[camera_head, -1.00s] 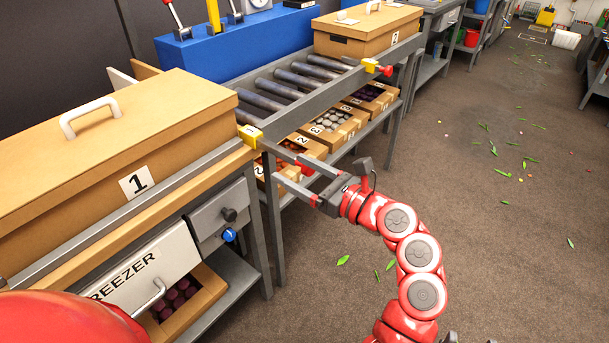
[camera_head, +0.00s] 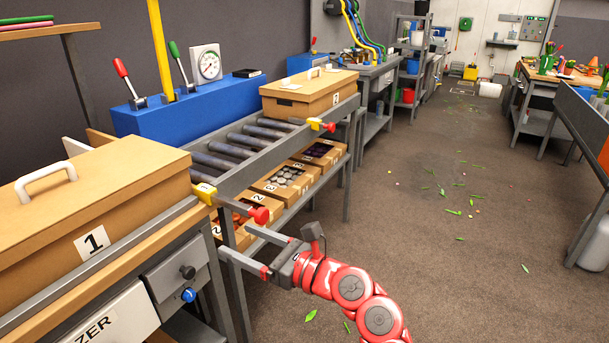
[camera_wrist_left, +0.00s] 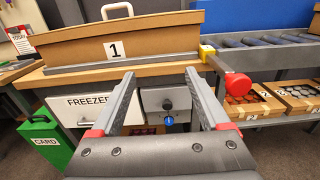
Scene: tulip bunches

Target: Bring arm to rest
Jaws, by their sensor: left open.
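My left gripper (camera_head: 235,240) is open and empty, in front of the roller bench, its fingers pointing left toward the freezer counter. Its red arm comes in from the bottom of the head view. The left wrist view shows both fingers (camera_wrist_left: 160,78) spread wide with nothing between them. Beyond them are a cardboard box marked 1 (camera_wrist_left: 130,45) and a drawer front with a blue knob (camera_wrist_left: 168,121). A red knob (camera_wrist_left: 238,85) shows just right of the right finger. My right gripper is not in view.
The roller conveyor (camera_head: 235,150) carries a closed box (camera_head: 310,92) at its far end. Numbered crates (camera_head: 285,180) sit on the shelf below. The box marked 1 (camera_head: 90,215) stands at the left. The floor (camera_head: 420,230) to the right is open, with scattered leaves.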

